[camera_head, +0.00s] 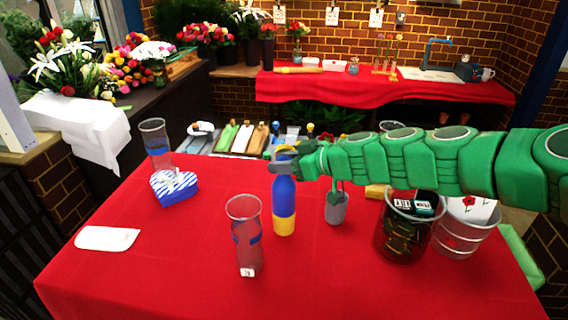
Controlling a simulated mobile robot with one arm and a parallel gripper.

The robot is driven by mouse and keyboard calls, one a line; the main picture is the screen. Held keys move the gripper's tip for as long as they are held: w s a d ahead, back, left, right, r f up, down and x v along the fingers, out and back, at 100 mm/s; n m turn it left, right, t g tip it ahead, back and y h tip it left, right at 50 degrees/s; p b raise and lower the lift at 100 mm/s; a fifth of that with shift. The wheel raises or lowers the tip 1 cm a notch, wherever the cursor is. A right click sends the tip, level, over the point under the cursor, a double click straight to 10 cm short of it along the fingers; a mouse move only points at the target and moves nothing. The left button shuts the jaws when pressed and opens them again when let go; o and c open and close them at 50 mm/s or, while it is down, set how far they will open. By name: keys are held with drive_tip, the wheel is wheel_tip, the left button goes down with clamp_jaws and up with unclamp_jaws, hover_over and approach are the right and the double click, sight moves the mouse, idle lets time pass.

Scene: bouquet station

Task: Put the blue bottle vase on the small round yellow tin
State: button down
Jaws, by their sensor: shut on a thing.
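The blue bottle vase (284,196) is upright near the middle of the red table. My gripper (284,162) reaches in from the right and is shut on its upper part, hiding some of the neck. A yellow round base, which looks like the small yellow tin (284,227), is directly below the vase and in line with it. No gap shows between them, but I cannot tell whether the vase's weight rests on the tin.
A clear tall vase (246,235) stands close at left front. A heart-shaped box (174,188) and white card (107,239) lie left. The front table is clear.

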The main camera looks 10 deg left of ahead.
drive_tip(key=shift+f, duration=0.15)
drive_tip(key=c, duration=0.6)
unclamp_jaws()
drive_tip(key=shift+s+d, duration=0.1)
